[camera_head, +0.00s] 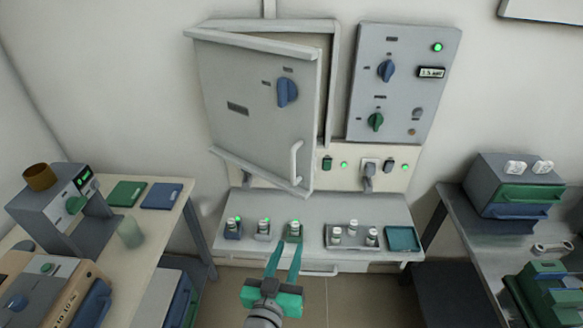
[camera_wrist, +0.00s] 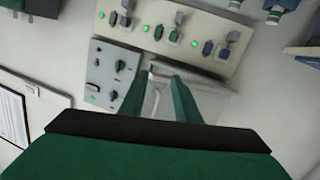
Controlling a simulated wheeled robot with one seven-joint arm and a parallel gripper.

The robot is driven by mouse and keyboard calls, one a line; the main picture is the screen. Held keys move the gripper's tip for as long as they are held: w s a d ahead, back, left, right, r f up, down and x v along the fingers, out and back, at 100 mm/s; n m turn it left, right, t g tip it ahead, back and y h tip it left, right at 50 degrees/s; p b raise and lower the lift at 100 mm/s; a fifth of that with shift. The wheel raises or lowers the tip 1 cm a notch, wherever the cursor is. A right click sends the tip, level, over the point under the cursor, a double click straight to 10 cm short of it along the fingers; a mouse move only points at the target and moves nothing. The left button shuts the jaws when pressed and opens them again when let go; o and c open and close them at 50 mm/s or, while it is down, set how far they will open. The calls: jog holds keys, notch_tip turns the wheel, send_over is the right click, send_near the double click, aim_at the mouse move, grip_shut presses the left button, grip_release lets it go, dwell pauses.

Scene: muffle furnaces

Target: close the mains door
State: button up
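The mains door (camera_head: 245,105) is a grey panel with a blue knob (camera_head: 287,92) and a vertical pale handle (camera_head: 296,160) near its lower right corner. It stands ajar, hinged at the left, its right edge swung out from the wall cabinet frame (camera_head: 331,75). My gripper (camera_head: 288,243) is below the door and handle, in front of the bench, apart from them. Its two green fingers are spread with nothing between them; they also show in the wrist view (camera_wrist: 160,75). There the fingers partly cover a pale grey surface, which I cannot identify surely.
A grey control panel (camera_head: 402,85) is right of the cabinet, above sockets with green lights. The bench (camera_head: 320,210) below holds several small items and a tray (camera_head: 356,247). Side tables with equipment stand left (camera_head: 165,220) and right (camera_head: 455,225).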

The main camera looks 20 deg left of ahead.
aim_at(293, 161)
jog(key=w+a+r+m+t+h, duration=0.1)
jog(key=w+a+r+m, duration=0.15)
jog(key=r, duration=0.55)
jog(key=w+a+r+m+h, duration=0.1)
jog(key=a+r, duration=0.2)
jog(key=r, duration=0.5)
jog(key=w, duration=0.6)
jog(key=w+d, duration=0.1)
jog(key=w, duration=0.3)
jog(key=shift+w+r, duration=0.1)
jog(key=shift+r, duration=0.15)
jog(key=shift+c, duration=0.2)
jog(key=shift+d, duration=0.1)
grip_shut()
